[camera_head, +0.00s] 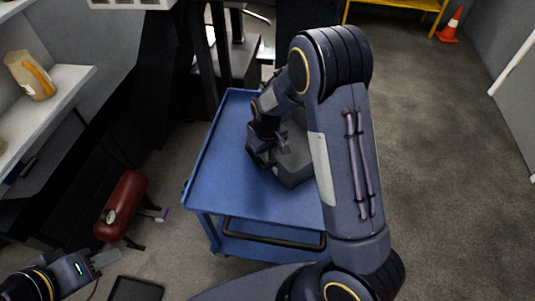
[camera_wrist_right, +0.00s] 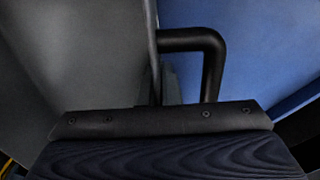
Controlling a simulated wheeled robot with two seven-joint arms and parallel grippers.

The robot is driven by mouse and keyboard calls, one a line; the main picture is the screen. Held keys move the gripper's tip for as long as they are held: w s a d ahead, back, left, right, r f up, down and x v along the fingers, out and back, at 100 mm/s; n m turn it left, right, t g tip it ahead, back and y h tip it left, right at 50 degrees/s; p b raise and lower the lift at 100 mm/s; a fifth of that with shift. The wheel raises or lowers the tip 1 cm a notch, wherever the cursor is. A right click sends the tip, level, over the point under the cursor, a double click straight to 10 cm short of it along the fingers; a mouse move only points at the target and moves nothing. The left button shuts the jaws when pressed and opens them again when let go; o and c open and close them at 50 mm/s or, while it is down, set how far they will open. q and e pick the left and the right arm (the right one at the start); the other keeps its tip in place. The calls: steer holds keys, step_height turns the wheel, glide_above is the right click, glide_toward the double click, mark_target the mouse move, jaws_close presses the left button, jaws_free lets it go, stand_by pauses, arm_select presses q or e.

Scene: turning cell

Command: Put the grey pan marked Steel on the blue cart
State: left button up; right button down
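The blue cart (camera_head: 225,185) stands in the middle of the head view. A grey pan (camera_head: 294,168) is on its top, partly hidden by my right arm; no marking on it is readable. My right gripper (camera_head: 264,152) is at the pan's left side. In the right wrist view the grey pan wall (camera_wrist_right: 75,60) fills the left, and a black handle (camera_wrist_right: 205,42) sticks out from it and runs down behind the gripper body. My left gripper (camera_head: 102,260) is open and empty, low at the left.
A red cylinder (camera_head: 122,203) lies left of the cart near a black machine. A shelf (camera_head: 50,105) with a tan jug (camera_head: 30,76) is at the far left. An orange cone (camera_head: 451,25) stands at the back right. The floor right of my arm is clear.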

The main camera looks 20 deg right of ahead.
steer(key=c, duration=1.6)
jaws_free()
steer(key=shift+c, duration=0.2)
steer(key=shift+r, duration=0.15)
step_height(320, 180, up, 12)
steer(key=shift+s+f+p, duration=0.1)
steer(key=shift+s+p, duration=0.05)
steer(key=shift+p, duration=0.95)
steer(key=s+d+r+m+t+y, duration=0.2)
steer(key=s+r+m+y, duration=0.1)
steer(key=s+r, duration=0.7)
steer(key=s+a+m+t, duration=0.1)
steer(key=s+t, duration=0.2)
steer(key=s, duration=1.2)
steer(key=shift+a+r+y, duration=0.25)
steer(key=shift+a+y, duration=0.05)
steer(key=shift+y, duration=0.1)
